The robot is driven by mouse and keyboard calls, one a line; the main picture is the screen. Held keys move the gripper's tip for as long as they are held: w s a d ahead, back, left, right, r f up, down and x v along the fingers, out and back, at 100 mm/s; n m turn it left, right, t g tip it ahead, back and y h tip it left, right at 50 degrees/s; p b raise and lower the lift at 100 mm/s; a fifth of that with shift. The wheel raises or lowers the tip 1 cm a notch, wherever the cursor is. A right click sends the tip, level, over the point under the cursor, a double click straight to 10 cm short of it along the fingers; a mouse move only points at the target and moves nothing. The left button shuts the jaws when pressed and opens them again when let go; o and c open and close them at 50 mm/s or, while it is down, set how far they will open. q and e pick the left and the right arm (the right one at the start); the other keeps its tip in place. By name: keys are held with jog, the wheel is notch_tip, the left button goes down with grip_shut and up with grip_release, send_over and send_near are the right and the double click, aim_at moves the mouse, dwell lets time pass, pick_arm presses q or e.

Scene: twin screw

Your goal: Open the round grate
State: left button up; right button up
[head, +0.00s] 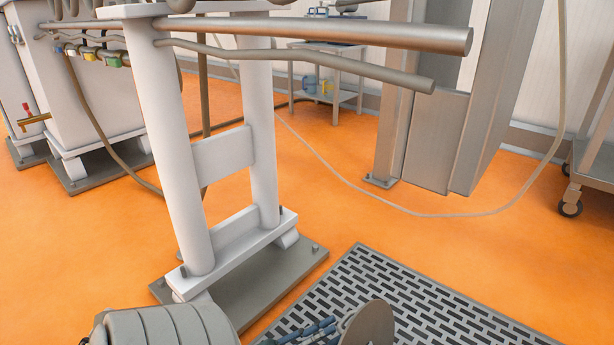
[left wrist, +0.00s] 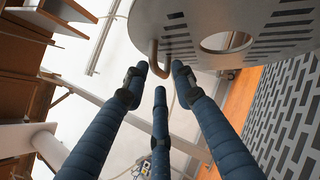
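The round grate (left wrist: 225,30) is a grey disc with slots and a round hole, at the top right in the left wrist view. A bent, copper-coloured handle (left wrist: 153,60) sticks out from its edge. In the head view, the grate (head: 368,325) is a tilted disc at the bottom edge, partly cut off. My left gripper (left wrist: 159,72) has blue fingers spread apart around the handle's end; I see no clear grip on it. In the head view, the left gripper (head: 322,328) is just left of the disc. My right gripper is not in view.
A slotted floor grating (head: 430,305) lies beneath the disc. A white two-post stand (head: 215,165) on a grey base plate rises at the left, with long metal bars (head: 320,35) reaching right. A grey column (head: 435,120) stands behind.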

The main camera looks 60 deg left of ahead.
pick_arm(q)
jog(key=v, duration=0.6)
jog(key=shift+s+f, duration=0.25)
jog(key=shift+r, duration=0.1)
